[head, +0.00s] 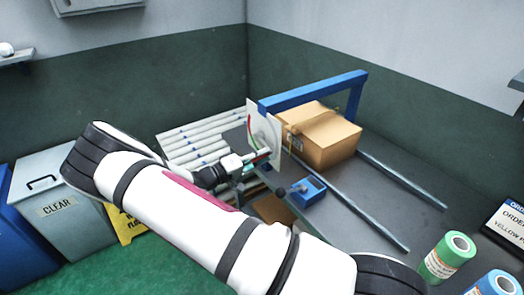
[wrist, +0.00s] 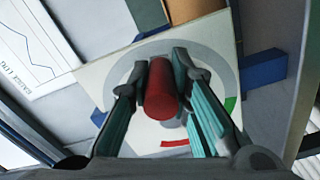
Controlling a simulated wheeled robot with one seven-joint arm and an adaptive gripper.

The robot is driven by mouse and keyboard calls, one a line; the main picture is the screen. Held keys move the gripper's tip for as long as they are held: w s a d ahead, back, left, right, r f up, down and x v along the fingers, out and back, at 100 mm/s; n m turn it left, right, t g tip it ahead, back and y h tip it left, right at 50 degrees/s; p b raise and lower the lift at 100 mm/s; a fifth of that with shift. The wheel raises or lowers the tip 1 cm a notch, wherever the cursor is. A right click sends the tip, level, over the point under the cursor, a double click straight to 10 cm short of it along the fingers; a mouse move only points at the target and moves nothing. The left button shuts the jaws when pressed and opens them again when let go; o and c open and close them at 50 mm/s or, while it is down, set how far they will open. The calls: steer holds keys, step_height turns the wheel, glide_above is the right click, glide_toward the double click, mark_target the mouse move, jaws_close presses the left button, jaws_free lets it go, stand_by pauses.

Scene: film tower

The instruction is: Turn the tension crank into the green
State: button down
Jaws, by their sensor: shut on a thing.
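The tension crank shows in the wrist view as a red cylindrical handle (wrist: 163,92) standing out from a pale dial plate (wrist: 205,35). My gripper (wrist: 161,78) is shut on this handle, one teal finger on each side. On the dial, a green mark (wrist: 230,104) lies right of the handle and a red arc (wrist: 175,143) lies below it. In the head view my gripper (head: 262,157) is at the white dial plate (head: 256,122) on the blue frame's near end. The handle is largely hidden there, and a pointer cannot be made out.
A blue frame (head: 312,91) arches over a cardboard box (head: 322,140) on the grey table. A small blue block with a lever (head: 308,191) sits close right of my gripper. Metal rails (head: 346,211) run along the table.

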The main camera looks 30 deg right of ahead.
steer(key=shift+w+f+m, duration=0.1)
steer(key=shift+f+m, duration=0.6)
steer(key=shift+m, duration=0.1)
steer(key=c, duration=1.4)
jaws_free()
steer(key=shift+f, duration=0.1)
steer(key=shift+c, duration=0.2)
steer(key=shift+a, duration=0.1)
steer(key=a, duration=1.2)
steer(key=shift+s+a, duration=0.15)
steer(key=shift+s, duration=0.15)
